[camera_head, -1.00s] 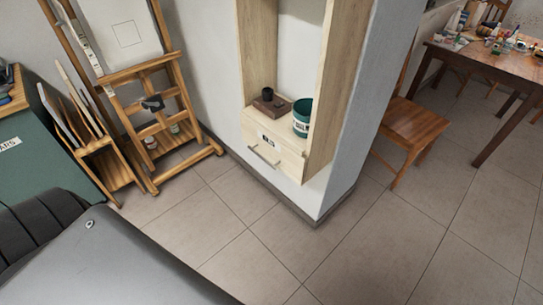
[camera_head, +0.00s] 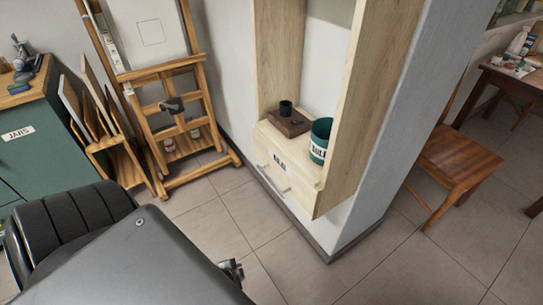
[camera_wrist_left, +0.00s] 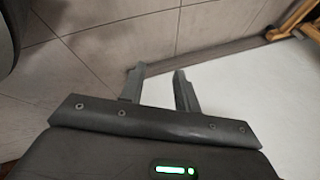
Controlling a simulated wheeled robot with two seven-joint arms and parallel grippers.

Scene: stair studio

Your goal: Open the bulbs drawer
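The drawer (camera_head: 292,172) is a pale wood box low in a wooden wall niche in the head view. Its front carries a small label (camera_head: 279,162), too small to read surely, and a silver bar handle (camera_head: 271,181). The drawer looks shut. My left gripper (camera_wrist_left: 158,82) shows in the left wrist view with its two fingers apart and nothing between them. It is apart from the drawer, which is not in that view. A small grey part of mine shows low in the head view; I cannot tell which arm it belongs to. My right gripper is not identifiable.
A dark block with a cup (camera_head: 287,120) and a green labelled pot (camera_head: 319,141) stand on top of the drawer unit. An easel (camera_head: 160,75) and a green cabinet (camera_head: 60,150) stand left. A wooden chair (camera_head: 452,165) stands right. Tiled floor before the niche is clear.

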